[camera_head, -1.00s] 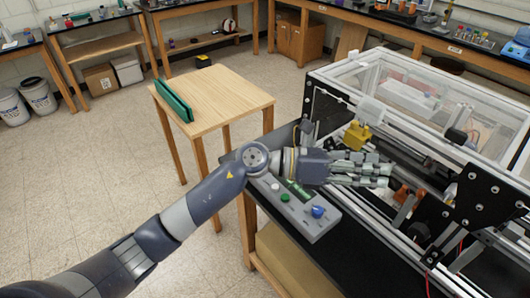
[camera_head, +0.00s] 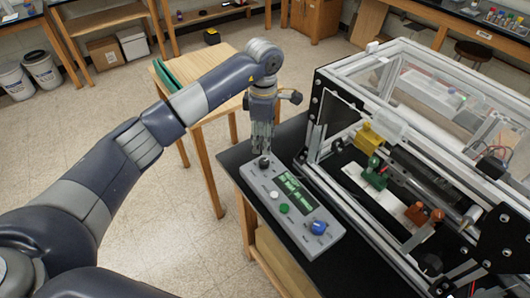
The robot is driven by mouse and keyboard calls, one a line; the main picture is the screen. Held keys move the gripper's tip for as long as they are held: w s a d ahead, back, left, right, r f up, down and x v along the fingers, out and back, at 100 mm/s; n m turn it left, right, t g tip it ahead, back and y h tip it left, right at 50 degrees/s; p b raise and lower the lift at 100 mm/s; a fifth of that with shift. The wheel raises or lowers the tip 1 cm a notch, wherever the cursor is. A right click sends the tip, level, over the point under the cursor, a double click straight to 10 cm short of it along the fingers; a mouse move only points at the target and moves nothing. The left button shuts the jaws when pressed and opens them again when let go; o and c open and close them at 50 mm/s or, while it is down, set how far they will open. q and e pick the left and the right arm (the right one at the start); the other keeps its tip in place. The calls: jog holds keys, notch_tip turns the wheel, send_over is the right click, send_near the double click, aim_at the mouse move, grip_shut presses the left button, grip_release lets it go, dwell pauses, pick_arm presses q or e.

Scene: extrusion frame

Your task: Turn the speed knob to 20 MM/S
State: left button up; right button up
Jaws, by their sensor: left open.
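A grey control box (camera_head: 302,236) lies on the black bench top. It has a black knob (camera_head: 265,163) at its far end and a blue knob (camera_head: 319,227) at its near end. Green displays (camera_head: 294,190) sit between them. The labels and numbers are too small to read, so I cannot tell which knob sets speed or its setting. My left gripper (camera_head: 262,150) points down, open, with its fingertips right at or just above the black knob. I cannot tell whether they touch it. My right gripper is out of view.
A white button (camera_head: 274,195) and a green button (camera_head: 284,209) are on the box. The aluminium-framed machine (camera_head: 345,205) with clear panels stands close on the right. A wooden table (camera_head: 226,98) is behind my left arm.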

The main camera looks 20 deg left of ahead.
pick_arm(q)
jog(key=p, duration=0.2)
send_over(264, 161)
notch_tip(264, 161, down, 5)
jog(key=shift+s, duration=0.1)
notch_tip(264, 161, down, 4)
jog(key=shift+r+p, duration=0.15)
jog(key=shift+p, duration=0.2)
jog(key=c, duration=1.1)
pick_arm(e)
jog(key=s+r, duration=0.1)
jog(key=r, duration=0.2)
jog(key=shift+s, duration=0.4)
